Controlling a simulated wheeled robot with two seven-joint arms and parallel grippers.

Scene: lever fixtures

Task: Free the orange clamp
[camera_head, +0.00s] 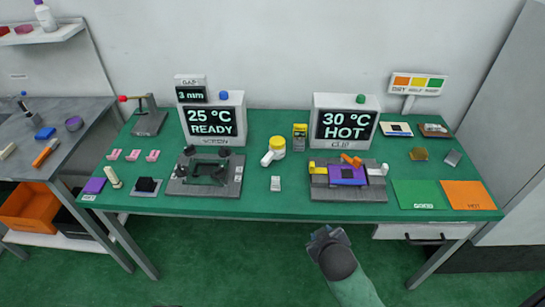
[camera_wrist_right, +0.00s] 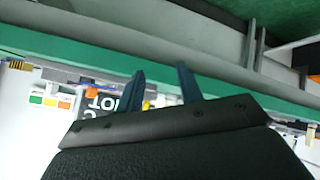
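The orange clamp (camera_head: 352,160) is a small orange lever-like part at the back edge of the right-hand grey fixture (camera_head: 348,193). A purple plate (camera_head: 347,174) with a dark centre lies in that fixture below the clamp. A yellow part (camera_head: 318,169) and a pale part (camera_head: 378,170) sit at the fixture's left and right. My right gripper (camera_head: 325,236) is in front of the table's front edge, apart from the fixture. In the right wrist view its two fingers (camera_wrist_right: 162,84) are spread with nothing visible between them. My left gripper is not in view.
Behind the fixture stands a "30 °C HOT" display (camera_head: 345,124). A second fixture (camera_head: 206,175) stands left, before a "25 °C READY" display (camera_head: 212,122). A yellow-topped white bottle-like item (camera_head: 273,151) lies between them. Green (camera_head: 414,195) and orange (camera_head: 467,195) mats lie right.

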